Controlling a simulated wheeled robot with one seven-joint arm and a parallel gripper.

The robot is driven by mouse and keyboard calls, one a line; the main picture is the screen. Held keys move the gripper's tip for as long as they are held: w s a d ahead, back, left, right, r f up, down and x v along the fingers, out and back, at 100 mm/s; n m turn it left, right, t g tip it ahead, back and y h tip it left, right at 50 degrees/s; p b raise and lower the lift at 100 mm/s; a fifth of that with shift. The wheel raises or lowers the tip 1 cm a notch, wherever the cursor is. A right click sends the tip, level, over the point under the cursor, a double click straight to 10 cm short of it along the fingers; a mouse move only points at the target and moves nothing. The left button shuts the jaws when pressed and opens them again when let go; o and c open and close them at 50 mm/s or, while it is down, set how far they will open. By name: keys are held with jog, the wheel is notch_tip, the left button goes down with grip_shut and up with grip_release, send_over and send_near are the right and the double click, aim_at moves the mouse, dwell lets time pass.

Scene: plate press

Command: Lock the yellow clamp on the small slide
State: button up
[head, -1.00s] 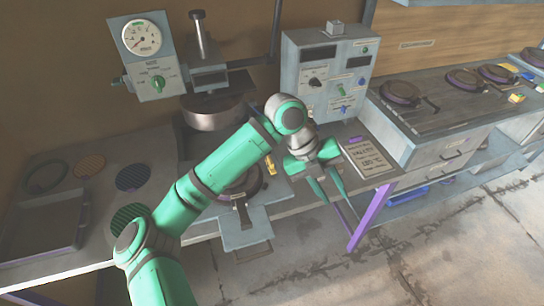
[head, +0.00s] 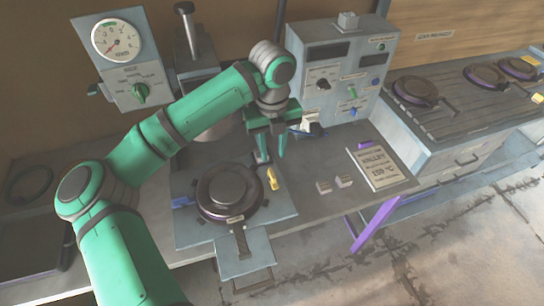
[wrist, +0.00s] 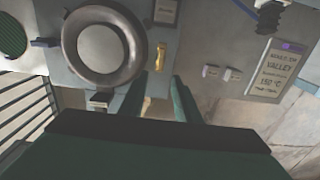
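The small slide (head: 190,238) is a grey plate at the bench front. It carries a round dark mould (head: 229,194) with a handle towards the front. The yellow clamp (head: 272,178) stands at the mould's right side. It also shows in the wrist view (wrist: 160,56), just beyond the fingertips. My gripper (head: 271,158) points down, with its fingers apart and nothing between them. It appears above and slightly behind the clamp, not touching it. In the wrist view the fingers (wrist: 162,82) lie either side of the clamp's line. I cannot tell whether the clamp is locked.
A blue part (head: 183,201) sits at the slide's left. Two small blocks (head: 333,184) and a recipe card (head: 379,166) lie to the right. A control box (head: 335,75) stands behind, and the press column (head: 195,65) is at the back left.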

aim_at(272, 173)
jog(key=f, duration=0.7)
jog(key=w+f, duration=0.1)
jog(key=f, duration=0.2)
jog(key=shift+f, duration=0.35)
jog(key=shift+c, duration=0.3)
grip_shut()
